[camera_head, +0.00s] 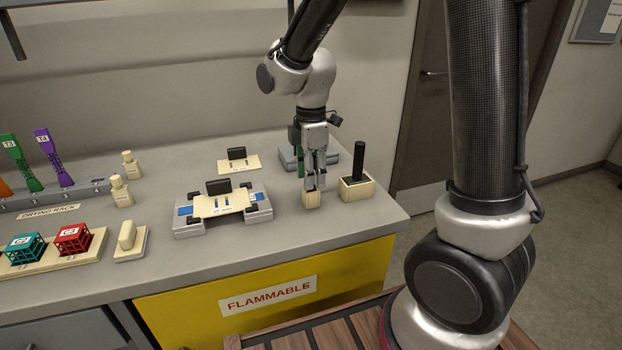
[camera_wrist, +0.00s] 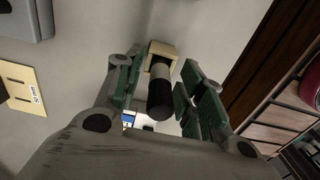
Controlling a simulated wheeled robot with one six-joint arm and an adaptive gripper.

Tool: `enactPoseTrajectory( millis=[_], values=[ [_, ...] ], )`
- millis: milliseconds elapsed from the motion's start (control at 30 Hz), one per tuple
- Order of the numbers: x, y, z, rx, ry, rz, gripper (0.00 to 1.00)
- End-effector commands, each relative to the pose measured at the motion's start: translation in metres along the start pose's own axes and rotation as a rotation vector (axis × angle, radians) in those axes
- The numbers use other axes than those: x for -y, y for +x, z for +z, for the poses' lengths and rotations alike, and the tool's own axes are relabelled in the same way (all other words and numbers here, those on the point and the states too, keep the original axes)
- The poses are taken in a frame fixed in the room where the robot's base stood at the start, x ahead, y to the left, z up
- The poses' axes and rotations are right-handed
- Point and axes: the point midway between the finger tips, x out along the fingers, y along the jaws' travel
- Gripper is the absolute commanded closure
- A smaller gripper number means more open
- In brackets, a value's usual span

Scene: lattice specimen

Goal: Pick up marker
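My gripper (camera_head: 315,184) points down over a small cream block (camera_head: 312,200) near the counter's right front. In the wrist view, a cylinder with a black end and a grey body, which looks like the marker (camera_wrist: 160,88), stands in a cream block (camera_wrist: 161,48). It lies between the green-padded fingers of my gripper (camera_wrist: 165,92). The fingers are spread, with gaps showing beside the cylinder. In the head view the fingers mostly hide this cylinder.
A black upright stick (camera_head: 359,160) stands in a cream holder (camera_head: 353,190) just right of my gripper. A grey fixture with a cream plate (camera_head: 222,205) lies to the left. Small bottles (camera_head: 121,190), a drying rack (camera_head: 50,196) and lattice cubes (camera_head: 73,238) stand farther left.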

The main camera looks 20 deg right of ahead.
Motion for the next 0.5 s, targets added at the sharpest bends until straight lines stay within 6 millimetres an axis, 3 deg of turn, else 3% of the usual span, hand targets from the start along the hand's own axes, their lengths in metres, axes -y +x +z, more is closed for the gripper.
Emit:
enactPoseTrajectory(
  millis=[33, 167, 500],
  values=[
    [0.0000, -0.0001, 0.0000, 0.000, 0.000, 0.000, 0.75],
    [0.0000, -0.0002, 0.0000, 0.000, 0.000, 0.000, 0.98],
    [-0.0002, -0.0018, -0.0001, 0.000, 0.000, 0.001, 0.98]
  ],
)
